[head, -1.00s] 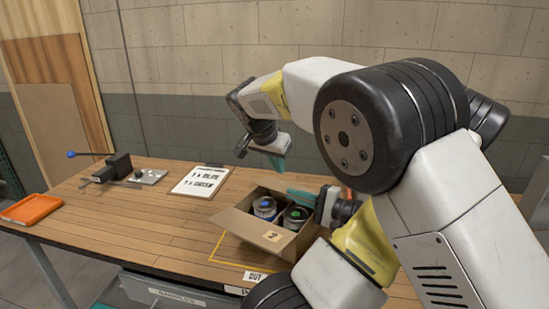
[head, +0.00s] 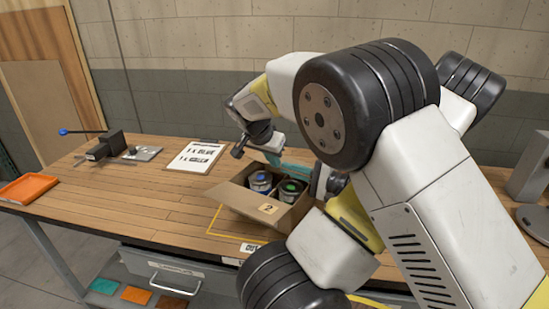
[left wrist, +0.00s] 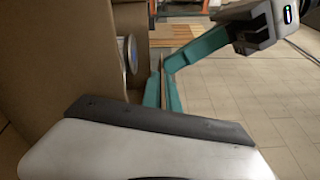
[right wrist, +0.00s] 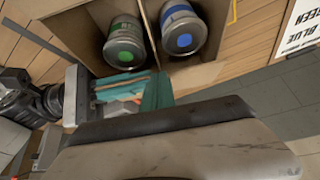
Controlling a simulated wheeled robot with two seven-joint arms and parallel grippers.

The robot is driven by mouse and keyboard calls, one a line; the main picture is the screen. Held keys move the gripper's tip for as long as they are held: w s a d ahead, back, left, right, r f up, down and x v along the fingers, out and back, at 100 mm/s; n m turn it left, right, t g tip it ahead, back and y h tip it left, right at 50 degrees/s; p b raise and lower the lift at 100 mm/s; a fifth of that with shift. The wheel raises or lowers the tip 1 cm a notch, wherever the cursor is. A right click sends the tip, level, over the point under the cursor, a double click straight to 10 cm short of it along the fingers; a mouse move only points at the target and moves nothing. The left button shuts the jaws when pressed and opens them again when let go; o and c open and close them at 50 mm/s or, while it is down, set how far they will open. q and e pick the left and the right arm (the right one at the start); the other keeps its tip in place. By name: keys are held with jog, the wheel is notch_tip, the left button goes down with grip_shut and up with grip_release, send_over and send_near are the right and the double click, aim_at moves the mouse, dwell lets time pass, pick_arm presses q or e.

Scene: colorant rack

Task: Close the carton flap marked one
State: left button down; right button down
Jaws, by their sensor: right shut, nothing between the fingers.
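The open carton (head: 292,216) stands on the bench with a blue-topped can (head: 260,181) and a green-topped can (head: 290,189) inside. A flap marked 2 (head: 268,209) faces the front; no mark one is readable. My right gripper (right wrist: 158,92) is shut and empty behind the carton, close to its back edge. A cardboard panel (right wrist: 203,76) shows beside its fingers in the right wrist view. My left gripper (left wrist: 162,92) is at the carton's right side, beside the cardboard (left wrist: 60,60).
A clipboard (head: 195,157) lies left of the carton. A black device with a blue-knobbed lever (head: 103,147) and an orange tray (head: 30,188) are further left. The bench between tray and carton is clear. The block wall rises behind the bench.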

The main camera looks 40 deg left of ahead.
pick_arm(q)
jog(key=c, duration=1.6)
grip_release()
jog(key=shift+r, duration=0.1)
jog(key=shift+c, duration=0.2)
